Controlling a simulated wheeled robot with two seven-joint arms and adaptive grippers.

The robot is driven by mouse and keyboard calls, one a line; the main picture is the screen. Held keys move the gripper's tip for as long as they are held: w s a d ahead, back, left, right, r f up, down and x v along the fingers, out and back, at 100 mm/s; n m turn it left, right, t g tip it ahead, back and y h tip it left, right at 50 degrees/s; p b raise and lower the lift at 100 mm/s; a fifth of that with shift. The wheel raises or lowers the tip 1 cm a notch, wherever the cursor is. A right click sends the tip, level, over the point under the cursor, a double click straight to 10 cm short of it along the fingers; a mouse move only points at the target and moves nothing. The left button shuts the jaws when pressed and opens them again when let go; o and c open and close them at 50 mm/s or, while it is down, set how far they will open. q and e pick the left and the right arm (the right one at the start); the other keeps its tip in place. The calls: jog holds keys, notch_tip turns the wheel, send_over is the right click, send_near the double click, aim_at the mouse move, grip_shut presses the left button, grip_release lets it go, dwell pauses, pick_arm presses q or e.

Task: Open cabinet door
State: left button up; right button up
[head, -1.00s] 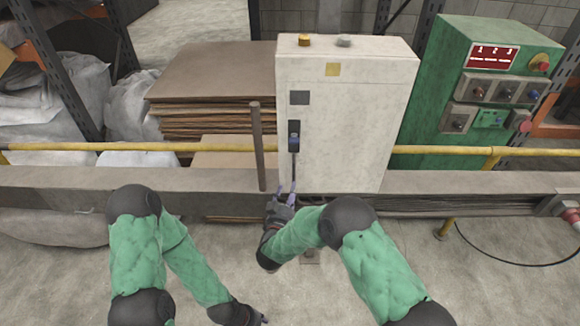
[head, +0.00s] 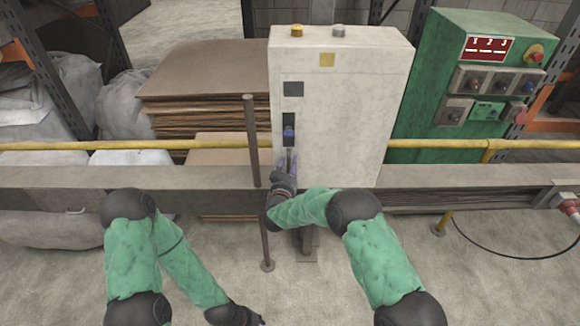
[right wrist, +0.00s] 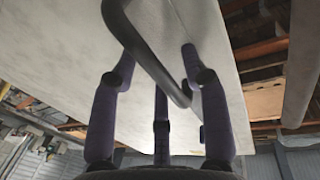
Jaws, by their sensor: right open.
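In the right wrist view the handle (right wrist: 148,50) is a dark curved bar in front of the pale door (right wrist: 70,55). My right gripper (head: 287,163) is at the lower end of the handle. In the wrist view its purple fingers (right wrist: 158,70) are spread, with the bar crossing between them; I cannot tell whether they touch it. My left gripper (head: 258,320) hangs low at the bottom edge, its fingers mostly cut off.
A brown post (head: 252,140) stands just left of the handle. A green control box (head: 425,85) is to the right. Stacked brown sheets (head: 200,85) lie to the left.

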grip_shut()
jog(key=shift+s, duration=0.1)
